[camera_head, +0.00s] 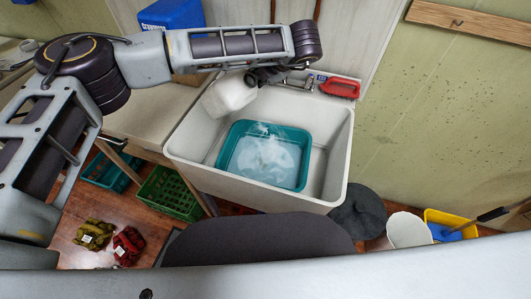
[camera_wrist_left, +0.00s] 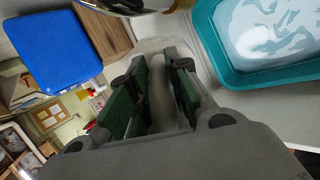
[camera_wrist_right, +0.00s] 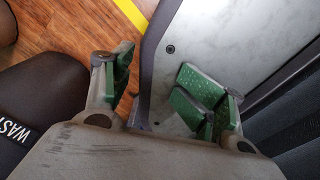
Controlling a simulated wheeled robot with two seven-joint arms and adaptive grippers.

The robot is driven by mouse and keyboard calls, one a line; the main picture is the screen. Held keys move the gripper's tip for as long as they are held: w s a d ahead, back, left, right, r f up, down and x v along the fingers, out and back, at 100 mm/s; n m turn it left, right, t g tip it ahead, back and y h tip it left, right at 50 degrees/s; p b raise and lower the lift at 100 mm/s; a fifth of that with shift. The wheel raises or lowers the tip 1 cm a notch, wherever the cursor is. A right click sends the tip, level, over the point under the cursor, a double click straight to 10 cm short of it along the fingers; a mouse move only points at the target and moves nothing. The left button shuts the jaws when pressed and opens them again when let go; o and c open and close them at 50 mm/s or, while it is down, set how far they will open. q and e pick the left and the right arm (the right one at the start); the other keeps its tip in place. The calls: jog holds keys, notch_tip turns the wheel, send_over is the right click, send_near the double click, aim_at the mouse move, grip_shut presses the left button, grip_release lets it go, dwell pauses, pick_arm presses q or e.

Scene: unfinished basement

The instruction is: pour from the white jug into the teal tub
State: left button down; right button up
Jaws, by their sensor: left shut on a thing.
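The white jug (camera_head: 228,95) is over the back left of the sink, leaning. My left gripper (camera_head: 262,76) is shut on it at its right side; in the left wrist view a pale part of it shows between the green finger pads (camera_wrist_left: 152,92). The teal tub (camera_head: 308,160) stands in the sink, in front and to the right of the jug, and holds pale, streaky liquid. It also shows in the left wrist view (camera_wrist_left: 222,62). I see no clear stream from the jug, and its mouth is not clear. My right gripper (camera_wrist_right: 165,88) is open and empty.
The white sink (camera_head: 335,150) surrounds the tub, with a tap and a red-handled brush (camera_head: 340,87) at its back rim. A blue container (camera_head: 172,14) stands back left. Green crate (camera_head: 170,193), yellow bucket (camera_head: 450,222) and white bin (camera_head: 408,230) are on the floor.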

pick_arm(q)
jog(key=shift+f, duration=0.1)
pick_arm(e)
jog(key=shift+d+f, duration=0.3)
jog(key=shift+d, duration=0.25)
jog(key=shift+a, duration=0.15)
pick_arm(q)
jog(key=shift+w+f+t+y+b, duration=0.15)
jog(key=shift+f+t+y+b, duration=0.3)
jog(key=shift+b, duration=0.85)
pick_arm(e)
jog(key=shift+f, duration=1.15)
pick_arm(q)
jog(key=shift+a+f, duration=0.1)
pick_arm(e)
jog(key=shift+f, duration=0.25)
